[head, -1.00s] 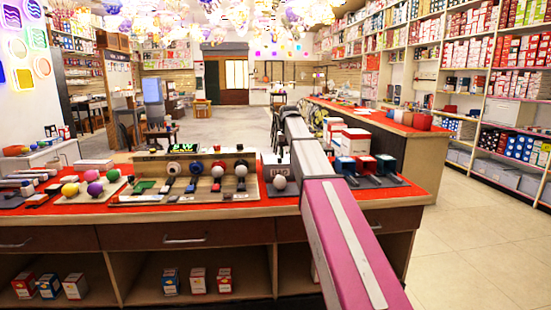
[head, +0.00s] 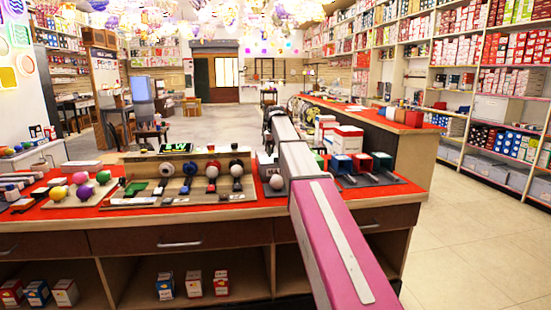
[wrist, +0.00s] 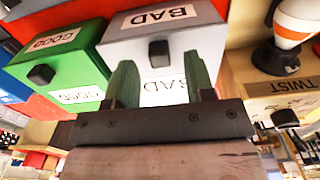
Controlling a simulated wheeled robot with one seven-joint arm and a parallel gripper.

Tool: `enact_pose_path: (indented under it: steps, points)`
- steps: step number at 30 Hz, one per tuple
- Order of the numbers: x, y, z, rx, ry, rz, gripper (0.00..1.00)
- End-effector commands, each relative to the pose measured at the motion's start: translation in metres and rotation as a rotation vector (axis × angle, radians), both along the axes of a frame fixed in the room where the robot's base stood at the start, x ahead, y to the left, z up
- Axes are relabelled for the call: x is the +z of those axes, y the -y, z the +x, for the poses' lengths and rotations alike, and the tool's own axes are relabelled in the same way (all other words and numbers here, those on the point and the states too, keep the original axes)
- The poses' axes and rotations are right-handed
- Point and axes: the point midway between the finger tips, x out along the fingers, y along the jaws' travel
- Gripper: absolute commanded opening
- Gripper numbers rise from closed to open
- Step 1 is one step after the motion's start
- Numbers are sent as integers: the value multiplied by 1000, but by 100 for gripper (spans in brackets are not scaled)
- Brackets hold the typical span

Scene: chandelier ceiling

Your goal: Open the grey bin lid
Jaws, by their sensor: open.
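The grey bin (wrist: 118,52) fills the upper middle of the wrist view. It has a BAD label on its lid (wrist: 205,38), another on its front, and a black knob (wrist: 158,54). The lid looks shut. My gripper (wrist: 160,85) is open, its two green fingers spread in front of the bin's labelled front, one on each side of the knob's line. The knob appears beyond the fingertips; I cannot tell if anything touches.
A green bin (wrist: 80,62) marked GOOD stands close beside the grey bin. On the other side is a wooden TWIST box (wrist: 262,88) with an orange and white bulb (wrist: 297,20). Boards with balls and bulbs crowd the red counter (head: 240,205).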

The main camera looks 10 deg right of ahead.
Motion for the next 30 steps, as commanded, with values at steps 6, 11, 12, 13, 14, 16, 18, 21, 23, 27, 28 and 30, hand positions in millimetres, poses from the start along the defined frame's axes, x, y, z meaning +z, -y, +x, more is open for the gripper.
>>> enact_pose_path:
  steps: [6,11,12,13,14,16,18,21,23,27,28,30]
  points:
    - [-19,0,0,0,1,0,49]
    - [-22,0,0,0,1,0,49]
    - [-22,0,0,0,1,0,49]
    - [-22,0,0,0,1,0,49]
    - [-22,0,0,0,1,0,49]
    - [-22,0,0,0,1,0,49]
    - [-22,0,0,0,1,0,29]
    - [-22,0,0,0,1,0,0]
    - [-22,0,0,0,1,0,0]
    - [-22,0,4,0,1,0,0]
    - [-21,0,7,0,1,0,0]
    - [-21,0,17,0,0,0,0]
